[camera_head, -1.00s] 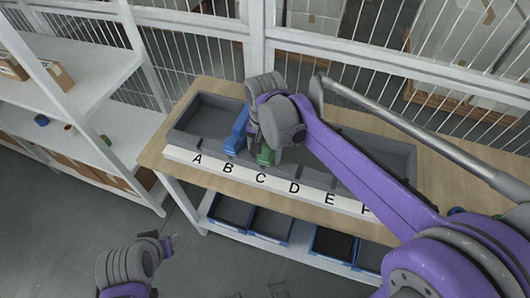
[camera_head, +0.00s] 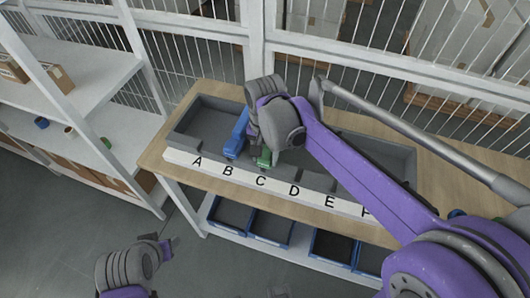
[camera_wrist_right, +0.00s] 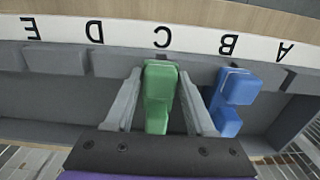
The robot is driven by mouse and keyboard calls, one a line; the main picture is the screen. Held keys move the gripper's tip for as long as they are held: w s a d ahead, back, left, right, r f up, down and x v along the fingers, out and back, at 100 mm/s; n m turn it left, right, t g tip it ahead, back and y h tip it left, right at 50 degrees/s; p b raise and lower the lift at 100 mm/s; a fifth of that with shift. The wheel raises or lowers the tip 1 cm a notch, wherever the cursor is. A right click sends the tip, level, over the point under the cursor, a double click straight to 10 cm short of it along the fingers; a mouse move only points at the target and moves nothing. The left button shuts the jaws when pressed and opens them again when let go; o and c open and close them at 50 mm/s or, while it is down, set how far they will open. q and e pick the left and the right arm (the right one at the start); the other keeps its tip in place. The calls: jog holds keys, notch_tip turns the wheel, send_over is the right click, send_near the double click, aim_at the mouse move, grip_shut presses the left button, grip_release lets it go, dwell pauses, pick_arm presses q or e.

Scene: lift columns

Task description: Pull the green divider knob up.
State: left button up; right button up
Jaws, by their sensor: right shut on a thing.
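The green divider knob (camera_head: 264,158) stands at the front of a grey trough, behind the letter C. In the right wrist view the green knob (camera_wrist_right: 160,85) is between the two fingers of my right gripper (camera_wrist_right: 160,78), which is shut on it. In the head view my right wrist and arm hide most of this gripper. A blue divider (camera_head: 236,134) stands just left of the green one, near B. It also shows in the right wrist view (camera_wrist_right: 234,95), outside the fingers. My left gripper (camera_head: 166,246) is low at the left, away from the bench; its jaws are too small to read.
The grey trough (camera_head: 405,160) lies on a wooden bench with a white letter strip (camera_head: 245,178). Dark bins (camera_head: 270,225) sit on a shelf below. A white rack (camera_head: 85,80) is at the left and a wire fence runs behind. The floor at lower left is clear.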

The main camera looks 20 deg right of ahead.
aim_at(265, 155)
jog(key=shift+r, duration=0.2)
jog(key=shift+r+p, duration=0.3)
jog(key=shift+r, duration=0.25)
jog(key=shift+c, duration=0.9)
jog(key=shift+r+p, duration=0.5)
jog(key=shift+r, duration=0.2)
jog(key=o, duration=1.1)
